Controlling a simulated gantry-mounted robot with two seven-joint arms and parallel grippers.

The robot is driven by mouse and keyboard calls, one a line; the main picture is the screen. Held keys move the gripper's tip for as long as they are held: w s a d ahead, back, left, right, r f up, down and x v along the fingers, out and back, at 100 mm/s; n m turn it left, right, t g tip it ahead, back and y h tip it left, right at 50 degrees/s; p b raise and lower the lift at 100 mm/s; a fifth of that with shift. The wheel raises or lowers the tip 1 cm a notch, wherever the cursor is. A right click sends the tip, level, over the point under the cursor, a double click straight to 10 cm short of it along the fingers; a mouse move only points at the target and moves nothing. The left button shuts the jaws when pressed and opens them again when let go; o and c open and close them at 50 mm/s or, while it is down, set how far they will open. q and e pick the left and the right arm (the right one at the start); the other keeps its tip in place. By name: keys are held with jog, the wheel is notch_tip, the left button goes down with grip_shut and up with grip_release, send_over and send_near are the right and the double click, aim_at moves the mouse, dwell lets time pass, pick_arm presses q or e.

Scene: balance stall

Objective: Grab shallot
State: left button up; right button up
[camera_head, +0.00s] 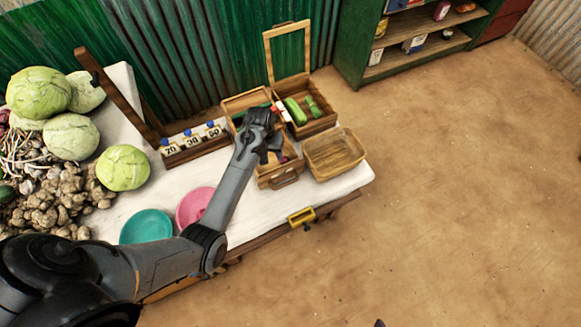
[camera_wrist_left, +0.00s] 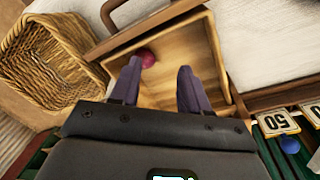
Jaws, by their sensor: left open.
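The shallot (camera_wrist_left: 148,58), small, round and purple-red, lies in an open wooden box (camera_wrist_left: 222,60) in the left wrist view, near the box's handle side. My left gripper (camera_wrist_left: 158,75) is open above the box, fingers pointing into it. The shallot is by the tip of the finger on the left of that view, partly behind it. Whether they touch cannot be told. In the head view my left gripper (camera_head: 271,152) is over the wooden box (camera_head: 285,177) and hides most of its inside; the shallot cannot be made out there. My right gripper is not in view.
A wicker basket (camera_head: 347,158) stands beside the box. Another box compartment (camera_head: 318,124) holds green vegetables. Price cards (camera_head: 193,141), a pink plate (camera_head: 192,205), a teal plate (camera_head: 146,226) and piled cabbages (camera_head: 72,136) share the table (camera_head: 245,228).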

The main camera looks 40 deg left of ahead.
pick_arm(q)
jog(key=w+r, duration=0.1)
jog(key=w, duration=0.2)
jog(key=t+b, duration=0.1)
jog(key=b, duration=0.1)
send_over(283, 159)
jog(key=shift+s+a+f, duration=0.1)
jog(key=shift+s+f, duration=0.05)
jog(key=shift+f, duration=2.35)
jog(key=shift+w+f+b, duration=0.2)
jog(key=shift+f+b, duration=0.25)
jog(key=shift+f, duration=2)
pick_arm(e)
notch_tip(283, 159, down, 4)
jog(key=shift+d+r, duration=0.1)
pick_arm(q)
jog(key=shift+c, duration=0.4)
jog(key=c, duration=0.6)
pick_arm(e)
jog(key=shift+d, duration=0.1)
pick_arm(q)
jog(key=shift+r, duration=0.15)
